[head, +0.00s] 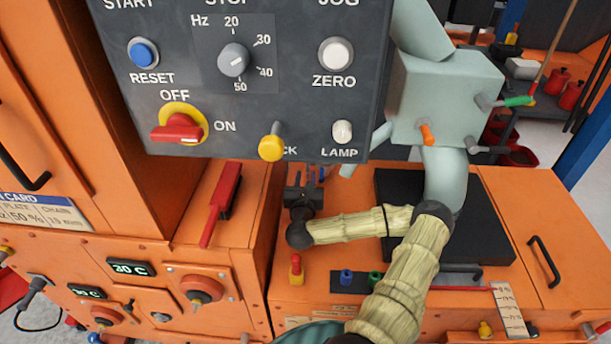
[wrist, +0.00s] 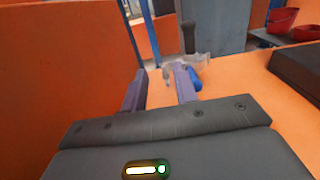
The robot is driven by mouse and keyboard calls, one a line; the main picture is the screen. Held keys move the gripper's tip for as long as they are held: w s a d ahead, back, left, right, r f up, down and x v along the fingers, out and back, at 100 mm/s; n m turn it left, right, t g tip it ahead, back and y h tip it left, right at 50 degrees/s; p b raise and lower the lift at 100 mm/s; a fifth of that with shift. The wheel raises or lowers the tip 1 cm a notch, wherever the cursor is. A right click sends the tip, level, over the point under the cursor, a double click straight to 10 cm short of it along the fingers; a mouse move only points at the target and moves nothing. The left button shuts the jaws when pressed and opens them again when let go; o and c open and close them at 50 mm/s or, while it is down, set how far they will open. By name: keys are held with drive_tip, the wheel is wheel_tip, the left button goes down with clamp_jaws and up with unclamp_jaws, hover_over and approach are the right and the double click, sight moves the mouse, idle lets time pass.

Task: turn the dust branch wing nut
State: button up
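My gripper (head: 304,190) is low over the orange deck, just under the grey control panel. In the wrist view my gripper (wrist: 161,72) has its two purple fingers apart, with no object clearly held between them. A pale grey, wing-like piece (wrist: 200,60) sits just beyond the right fingertip and may be the wing nut; its exact shape is unclear. A blue part (wrist: 195,79) is beside the right finger. In the head view a pale blue-grey duct (head: 446,178) with a box (head: 440,95) stands right of the panel. I cannot tell which part is the dust branch.
The control panel (head: 300,100) overhangs my gripper, with knobs along its lower edge. A dark plate (head: 487,230) lies on the deck to the right. An orange wall (wrist: 65,70) is close left in the wrist view.

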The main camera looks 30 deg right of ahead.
drive_tip(key=b, duration=0.3)
approach(308, 169)
drive_tip(key=shift+w+d+f, duration=0.2)
drive_tip(key=shift+w+d, duration=0.25)
drive_tip(key=shift+w, duration=0.3)
drive_tip(key=shift+r, duration=0.1)
drive_tip(key=shift+b+x, duration=0.9)
drive_tip(key=shift+x, duration=2.85)
clamp_jaws()
